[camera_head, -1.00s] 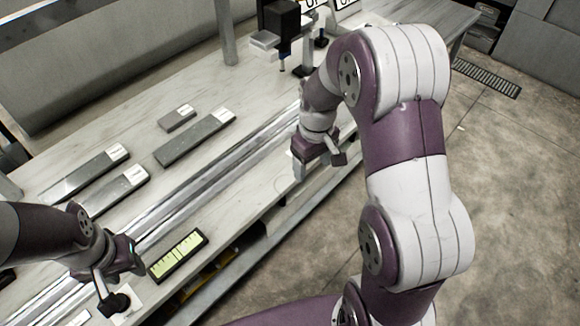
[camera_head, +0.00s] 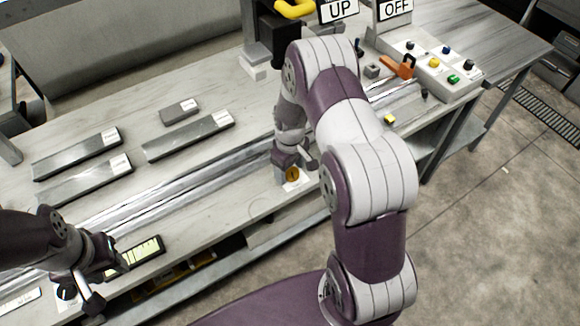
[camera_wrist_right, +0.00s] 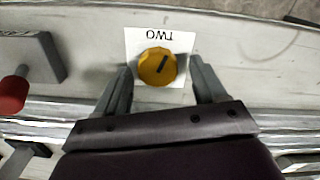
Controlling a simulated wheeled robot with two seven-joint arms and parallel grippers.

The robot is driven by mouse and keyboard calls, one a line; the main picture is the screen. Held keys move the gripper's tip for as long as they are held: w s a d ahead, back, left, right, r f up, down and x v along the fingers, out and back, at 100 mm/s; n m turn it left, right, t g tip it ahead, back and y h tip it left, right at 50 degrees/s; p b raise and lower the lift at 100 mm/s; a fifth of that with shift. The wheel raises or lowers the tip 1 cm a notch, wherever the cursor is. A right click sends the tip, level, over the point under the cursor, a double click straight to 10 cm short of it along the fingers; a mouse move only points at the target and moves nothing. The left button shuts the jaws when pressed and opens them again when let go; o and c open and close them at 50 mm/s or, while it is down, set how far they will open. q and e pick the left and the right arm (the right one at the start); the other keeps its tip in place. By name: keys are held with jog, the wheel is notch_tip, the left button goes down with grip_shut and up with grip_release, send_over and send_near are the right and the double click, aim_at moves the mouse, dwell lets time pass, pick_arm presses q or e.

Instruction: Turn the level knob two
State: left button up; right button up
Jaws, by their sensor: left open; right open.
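The level knob two is a round yellow-orange knob with a dark pointer line. In the right wrist view the knob (camera_wrist_right: 157,67) sits on a white plate (camera_wrist_right: 184,43) marked "TWO", which reads upside down there. In the head view the knob (camera_head: 292,174) shows at the bench's front edge, just below my right gripper (camera_head: 296,163). My right gripper is open, and in the wrist view its fingers (camera_wrist_right: 160,85) stand on either side of the knob, apart from it. My left gripper (camera_head: 95,290) is open near a black knob (camera_head: 66,291) at lower left.
A lit green-yellow display (camera_head: 138,252) lies beside my left gripper. Metal rails run along the bench. Several labelled grey bars (camera_head: 188,136) lie behind them. A button panel (camera_head: 437,72) and UP and OFF signs stand at the back right. A red-ended part (camera_wrist_right: 14,95) is at the wrist view's left.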

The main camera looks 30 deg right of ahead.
aim_at(291, 171)
jog(key=shift+d, duration=0.1)
jog(key=c, duration=1.1)
jog(key=shift+o, duration=0.2)
jog(key=shift+r+m+p, duration=0.15)
jog(key=shift+m+p, duration=0.15)
jog(key=shift+m, duration=0.7)
jog(key=m, duration=0.3)
jog(key=shift+w+d, duration=0.1)
jog(key=o, duration=1.1)
jog(key=shift+c, duration=0.2)
notch_tip(291, 171, up, 12)
jog(key=shift+r, duration=0.25)
